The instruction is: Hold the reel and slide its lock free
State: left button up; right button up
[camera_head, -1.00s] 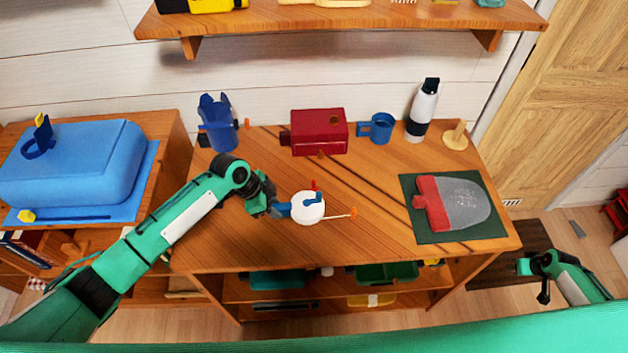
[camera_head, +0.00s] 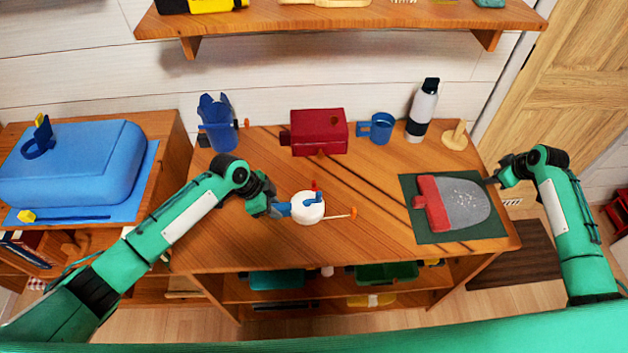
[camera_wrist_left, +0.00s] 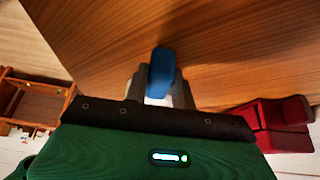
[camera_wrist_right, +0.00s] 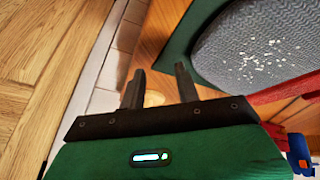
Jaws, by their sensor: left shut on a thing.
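The reel (camera_head: 305,213) is a round white body on the table, with a blue piece on top. A small red tab (camera_head: 314,185) stands at its back, and a thin rod with an orange tip (camera_head: 353,212) sticks out to its right. I cannot tell which part is the lock.
A red box (camera_head: 319,133), blue mug (camera_head: 380,128), bottle (camera_head: 422,110) and blue holder (camera_head: 218,130) stand behind. Table around the reel is clear.

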jog(key=w+a+r+n, duration=0.45)
jog(key=w+a, duration=0.25)
jog(key=a, duration=0.3)
jog(key=n+g, duration=0.6)
jog(key=n, duration=2)
send_near(314, 182)
jog(key=shift+h, duration=0.4)
jog(key=f, duration=0.9)
jog(key=shift+s+a+f, duration=0.15)
jog(key=shift+a+f, duration=0.1)
jog(key=shift+a, duration=0.1)
grip_shut()
